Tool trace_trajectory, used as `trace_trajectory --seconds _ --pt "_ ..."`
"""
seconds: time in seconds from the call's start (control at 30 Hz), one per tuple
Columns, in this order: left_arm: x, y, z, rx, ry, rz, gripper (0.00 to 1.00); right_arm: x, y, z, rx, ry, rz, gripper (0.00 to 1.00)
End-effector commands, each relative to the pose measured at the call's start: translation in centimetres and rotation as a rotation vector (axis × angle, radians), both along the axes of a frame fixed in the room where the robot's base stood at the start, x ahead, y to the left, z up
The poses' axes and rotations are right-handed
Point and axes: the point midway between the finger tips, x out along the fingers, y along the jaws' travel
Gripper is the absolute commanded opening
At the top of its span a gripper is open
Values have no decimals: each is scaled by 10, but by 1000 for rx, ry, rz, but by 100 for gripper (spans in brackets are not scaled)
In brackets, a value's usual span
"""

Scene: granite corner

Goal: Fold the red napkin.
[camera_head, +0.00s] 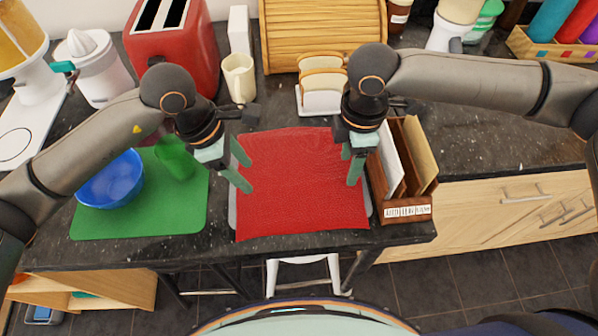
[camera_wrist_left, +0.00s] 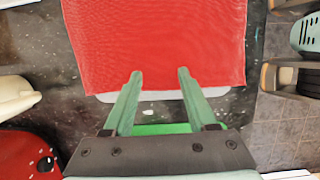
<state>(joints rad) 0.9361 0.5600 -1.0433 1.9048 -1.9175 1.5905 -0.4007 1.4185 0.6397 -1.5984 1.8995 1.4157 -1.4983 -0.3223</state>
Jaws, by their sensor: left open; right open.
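The red napkin (camera_head: 300,190) lies spread flat, roughly square, on a pale board (camera_head: 233,212) whose edges show at its sides. The napkin also fills the upper part of the left wrist view (camera_wrist_left: 155,45). My left gripper (camera_head: 243,168) is open and empty at the napkin's left edge, its green fingers pointing toward the cloth. In the left wrist view its two fingertips (camera_wrist_left: 160,75) are apart, with the napkin's edge between them. My right gripper (camera_head: 352,167) is above the napkin's right part; its fingers are seen nearly side-on and hold no visible cloth.
A green mat (camera_head: 140,222) with a blue bowl (camera_head: 110,180) and a green cup (camera_head: 176,158) lies left. A wooden file holder (camera_head: 405,211) stands close at the right. A toast rack (camera_head: 322,101), cream mug (camera_head: 239,77) and red toaster (camera_head: 172,45) stand behind.

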Motion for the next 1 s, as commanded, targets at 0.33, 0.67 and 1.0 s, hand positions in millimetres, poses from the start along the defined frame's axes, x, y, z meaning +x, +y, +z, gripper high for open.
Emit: trace_trajectory --seconds 0.33,0.67,1.0 --pt "0 0 -3 0 0 0 57 0 0 -3 0 1 0 57" --pt "0 0 -3 0 1 0 45 0 0 -4 0 1 0 45" --pt "0 0 -3 0 1 0 25 0 0 -5 -1 1 -1 25"
